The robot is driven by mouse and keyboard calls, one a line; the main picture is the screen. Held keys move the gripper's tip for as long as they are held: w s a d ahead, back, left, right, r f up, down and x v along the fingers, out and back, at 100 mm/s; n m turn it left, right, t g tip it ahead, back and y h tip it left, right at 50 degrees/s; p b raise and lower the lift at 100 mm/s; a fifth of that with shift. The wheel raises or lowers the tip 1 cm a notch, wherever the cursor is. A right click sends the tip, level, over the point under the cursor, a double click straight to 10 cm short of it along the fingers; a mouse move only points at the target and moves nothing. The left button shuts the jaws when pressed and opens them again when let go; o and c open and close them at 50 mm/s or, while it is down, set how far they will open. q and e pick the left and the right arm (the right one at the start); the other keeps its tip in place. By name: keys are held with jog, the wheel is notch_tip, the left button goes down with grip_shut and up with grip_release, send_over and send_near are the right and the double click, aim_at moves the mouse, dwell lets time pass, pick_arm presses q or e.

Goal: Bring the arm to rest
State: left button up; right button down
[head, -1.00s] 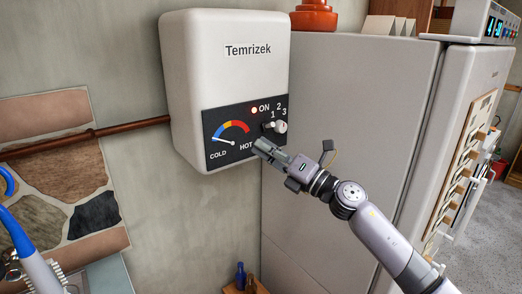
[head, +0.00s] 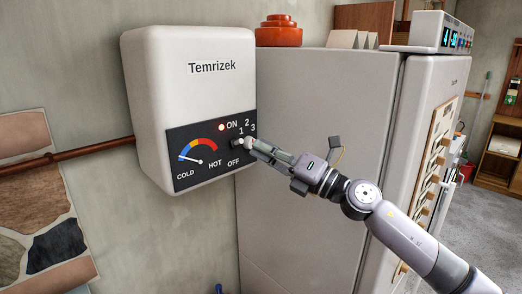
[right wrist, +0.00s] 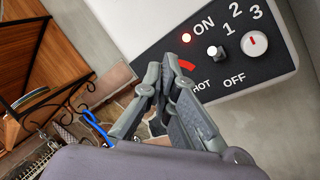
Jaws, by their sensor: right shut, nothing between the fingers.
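The white Temrizek water heater (head: 165,75) hangs on the wall, and its white body also shows in the right wrist view (right wrist: 135,25). Its dark panel (head: 182,181) has a gauge with the needle near COLD, a lit red lamp (right wrist: 186,38), a white-tipped toggle switch (right wrist: 214,50) and a round dial (right wrist: 255,43). My right gripper (head: 254,145) is shut and empty. In the head view its tips overlap the dial area; in the right wrist view they (right wrist: 166,72) are left of the switch. I cannot tell a gap from contact. My left gripper is out of view.
A grey cabinet (head: 300,110) stands right of the heater, behind my right arm, with an orange pot (head: 279,34) and a device with a lit display (head: 440,32) on top. A copper pipe (head: 80,150) runs along the wall on the left.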

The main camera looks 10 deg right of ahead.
jog(key=s+d+f+m+h, duration=0.4)
jog(key=f+m+h, duration=0.2)
jog(key=f+m, duration=0.4)
jog(key=s+d+f+m+t+h, duration=0.1)
jog(key=s+d+f+m+h, duration=0.3)
jog(key=f+m, duration=0.65)
jog(key=s+d+f+m+h, duration=0.35)
jog(key=f+m+h, duration=0.35)
jog(key=f+m, duration=0.25)
jog(key=s+f+m+g, duration=0.2)
jog(key=s+f+g, duration=0.45)
jog(key=s, duration=0.75)
jog(key=s+f+m+g, duration=0.35)
jog(key=s+f, duration=0.55)
jog(key=s, duration=0.4)
notch_tip(320, 180, down, 28)
jog(key=s+n+g, duration=0.1)
jog(key=s+g, duration=0.1)
jog(key=s+d+f+g, duration=0.1)
jog(key=s+d+f, duration=0.2)
jog(key=s+f, duration=1.2)
jog(key=shift+s+b, duration=0.35)
jog(key=shift+s, duration=0.25)
